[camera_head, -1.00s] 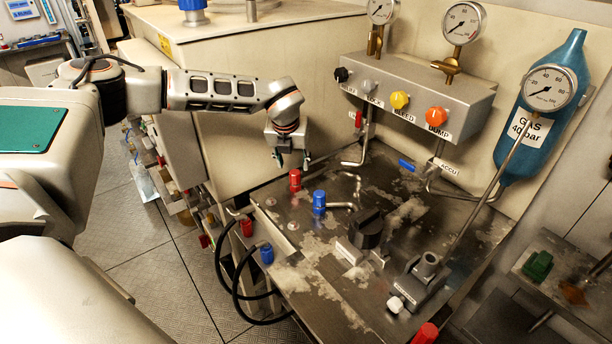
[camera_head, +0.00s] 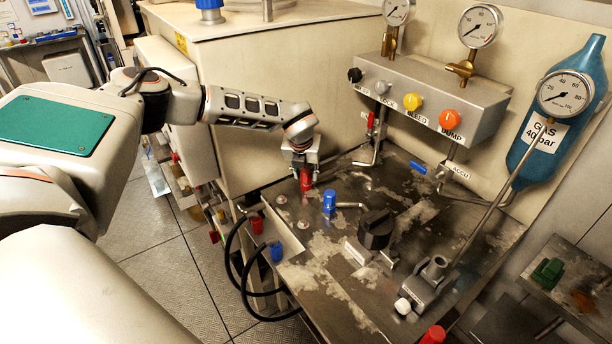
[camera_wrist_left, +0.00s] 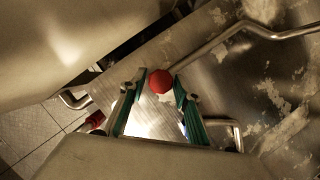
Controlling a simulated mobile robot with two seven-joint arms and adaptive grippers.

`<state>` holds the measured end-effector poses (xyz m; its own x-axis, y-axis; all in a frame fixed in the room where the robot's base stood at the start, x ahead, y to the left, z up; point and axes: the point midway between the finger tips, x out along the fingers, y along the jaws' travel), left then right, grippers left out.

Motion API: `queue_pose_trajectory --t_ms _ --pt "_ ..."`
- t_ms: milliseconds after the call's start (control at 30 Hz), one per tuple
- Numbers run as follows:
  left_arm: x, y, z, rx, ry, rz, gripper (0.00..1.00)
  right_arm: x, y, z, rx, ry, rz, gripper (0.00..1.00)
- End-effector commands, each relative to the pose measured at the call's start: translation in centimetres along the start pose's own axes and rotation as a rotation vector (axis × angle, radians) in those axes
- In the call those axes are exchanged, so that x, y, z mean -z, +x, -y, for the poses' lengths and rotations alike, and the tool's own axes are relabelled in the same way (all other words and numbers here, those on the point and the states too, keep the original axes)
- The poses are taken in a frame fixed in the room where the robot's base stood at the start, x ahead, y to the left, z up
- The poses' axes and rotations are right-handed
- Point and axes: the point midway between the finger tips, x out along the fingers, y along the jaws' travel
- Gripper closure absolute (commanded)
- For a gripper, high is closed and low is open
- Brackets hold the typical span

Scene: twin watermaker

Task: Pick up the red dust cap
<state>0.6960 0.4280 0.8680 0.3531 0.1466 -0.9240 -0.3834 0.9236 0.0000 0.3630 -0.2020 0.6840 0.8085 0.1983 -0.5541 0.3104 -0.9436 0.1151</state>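The red dust cap (camera_head: 305,182) stands upright on the stained metal panel, near its left back corner. My left gripper (camera_head: 303,165) is directly above it, pointing down, with its fingers at the cap's upper part. In the left wrist view the round top of the cap (camera_wrist_left: 160,81) lies between the two fingertips of my left gripper (camera_wrist_left: 161,86). The fingers look open, one on each side, with very narrow gaps; contact is hard to tell. My right gripper is in neither view.
A blue cap (camera_head: 329,202) stands just right of the red one. A bent pipe (camera_head: 376,150) rises behind it, and a black knob (camera_head: 376,230) stands farther front right. A red hose fitting (camera_head: 256,224) and a blue one (camera_head: 277,251) hang at the panel's front left edge.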

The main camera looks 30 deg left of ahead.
Motion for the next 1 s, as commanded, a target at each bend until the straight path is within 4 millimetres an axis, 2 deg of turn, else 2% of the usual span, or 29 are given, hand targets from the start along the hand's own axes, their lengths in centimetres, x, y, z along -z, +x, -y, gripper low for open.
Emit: queue_pose_trajectory --t_ms 67,433,633,767,1000 --pt "0.0 0.0 0.0 0.000 0.000 0.000 0.88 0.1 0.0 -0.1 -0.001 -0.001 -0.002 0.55" --pt "-0.1 -0.1 0.0 0.000 0.000 0.001 0.88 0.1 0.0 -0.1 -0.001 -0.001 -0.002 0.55" --pt "-0.6 -1.3 0.0 0.000 -0.001 0.002 0.88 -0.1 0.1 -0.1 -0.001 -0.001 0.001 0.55" --pt "-1.4 -3.1 0.1 0.003 -0.002 0.004 0.88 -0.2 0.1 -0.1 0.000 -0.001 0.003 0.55" --pt "-3.8 -8.9 0.1 0.004 -0.001 0.006 0.88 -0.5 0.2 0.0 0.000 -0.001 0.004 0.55"
